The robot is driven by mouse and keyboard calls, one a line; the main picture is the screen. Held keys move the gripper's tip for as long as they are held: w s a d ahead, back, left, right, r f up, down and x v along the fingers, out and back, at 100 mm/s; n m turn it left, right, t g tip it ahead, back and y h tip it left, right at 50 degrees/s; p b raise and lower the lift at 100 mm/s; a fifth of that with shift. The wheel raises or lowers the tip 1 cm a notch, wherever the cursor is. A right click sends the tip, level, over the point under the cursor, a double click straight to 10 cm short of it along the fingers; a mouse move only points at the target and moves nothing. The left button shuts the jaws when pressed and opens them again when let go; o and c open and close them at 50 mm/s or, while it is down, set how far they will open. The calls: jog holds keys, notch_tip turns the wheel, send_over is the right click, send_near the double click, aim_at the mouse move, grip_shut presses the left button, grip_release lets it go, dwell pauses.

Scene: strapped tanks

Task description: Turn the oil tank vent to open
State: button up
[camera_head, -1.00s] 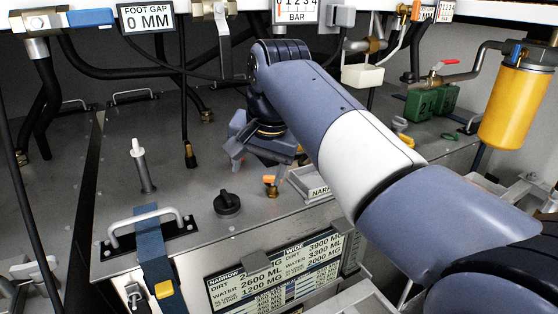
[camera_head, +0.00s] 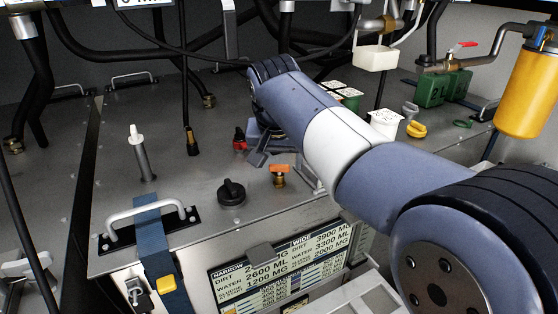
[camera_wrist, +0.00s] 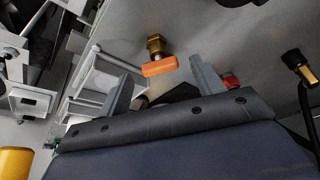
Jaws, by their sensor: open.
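A small brass valve with an orange handle (camera_head: 279,169) stands on the grey tank top, right of a black round knob (camera_head: 231,192). No label shows which fitting is the oil tank vent. My gripper (camera_head: 258,157) is low over the tank, just behind and left of the orange handle. In the wrist view my open gripper (camera_wrist: 160,72) has its two grey fingers spread, with the orange handle (camera_wrist: 159,66) showing between and beyond their tips. The handle lies crosswise there, with its brass body (camera_wrist: 156,46) behind it. I cannot tell whether a finger touches it.
A red fitting (camera_head: 240,138) is close behind my gripper and shows beside the right finger in the wrist view (camera_wrist: 230,82). A blue strap (camera_head: 153,240) and a handle (camera_head: 146,212) are front left. Black hoses hang behind.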

jog(key=shift+w+f, duration=0.15)
jog(key=shift+f, duration=0.25)
jog(key=shift+c, duration=0.2)
jog(key=c, duration=0.9)
jog(key=shift+c, duration=0.2)
jog(key=shift+n, duration=0.3)
jog(key=n+y+p, duration=0.1)
jog(key=n, duration=0.2)
jog(key=shift+d+r, duration=0.1)
jog(key=shift+d, duration=0.1)
jog(key=shift+d+n+y+p, duration=0.1)
jog(key=shift+n+y+p, duration=0.65)
jog(key=shift+n, duration=0.65)
